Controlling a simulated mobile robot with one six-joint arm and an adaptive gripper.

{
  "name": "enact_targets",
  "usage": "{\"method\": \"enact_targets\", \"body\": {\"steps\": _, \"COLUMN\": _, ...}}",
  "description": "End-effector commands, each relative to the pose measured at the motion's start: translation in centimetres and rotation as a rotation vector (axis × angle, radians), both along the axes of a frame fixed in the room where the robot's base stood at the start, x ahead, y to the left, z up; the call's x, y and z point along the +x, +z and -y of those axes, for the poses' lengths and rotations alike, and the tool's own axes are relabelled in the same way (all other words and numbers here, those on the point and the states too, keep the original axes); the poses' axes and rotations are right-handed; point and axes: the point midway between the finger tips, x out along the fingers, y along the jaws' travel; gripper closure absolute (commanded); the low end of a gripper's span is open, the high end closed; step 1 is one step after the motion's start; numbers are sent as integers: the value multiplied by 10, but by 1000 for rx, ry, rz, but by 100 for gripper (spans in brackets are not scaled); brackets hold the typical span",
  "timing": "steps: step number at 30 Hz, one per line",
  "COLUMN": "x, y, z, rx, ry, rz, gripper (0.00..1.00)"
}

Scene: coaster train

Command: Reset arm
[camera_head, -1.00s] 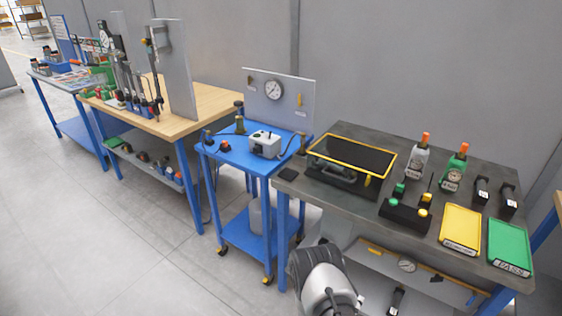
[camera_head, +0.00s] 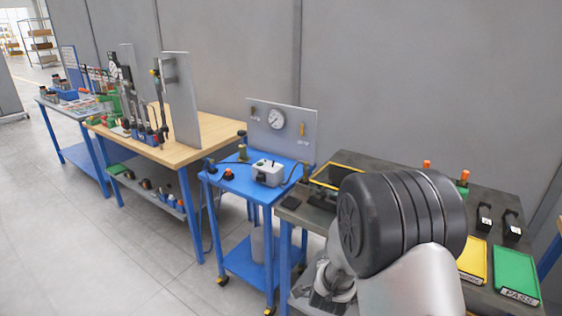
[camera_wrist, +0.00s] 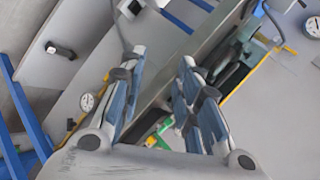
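My gripper (camera_wrist: 162,62) shows in the wrist view with its two blue-and-grey fingers spread apart. No object is held between them; a grey table edge and dark items show beyond the gap. In the head view my arm, with a large black ribbed joint and light grey links, rises in front of the right workbench. The fingers cannot be made out clearly in the head view.
The dark right workbench (camera_head: 290,207) holds a green PASS tray (camera_head: 515,272), a yellow tray (camera_head: 472,262) and small black devices. A blue cart (camera_head: 232,185) with a gauge panel (camera_head: 290,120) stands left of it. A wooden-topped bench (camera_head: 215,128) stands further left. Open floor lies front left.

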Motion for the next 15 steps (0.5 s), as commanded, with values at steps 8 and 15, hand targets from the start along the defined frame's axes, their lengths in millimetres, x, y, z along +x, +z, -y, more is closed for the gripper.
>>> {"method": "enact_targets", "body": {"steps": 8, "x": -59, "y": 115, "z": -27, "rx": -162, "ry": 391, "rz": -143, "gripper": 70}}
{"method": "enact_targets", "body": {"steps": 15, "x": -154, "y": 182, "z": -31, "rx": -371, "ry": 731, "rz": -259, "gripper": 70}}
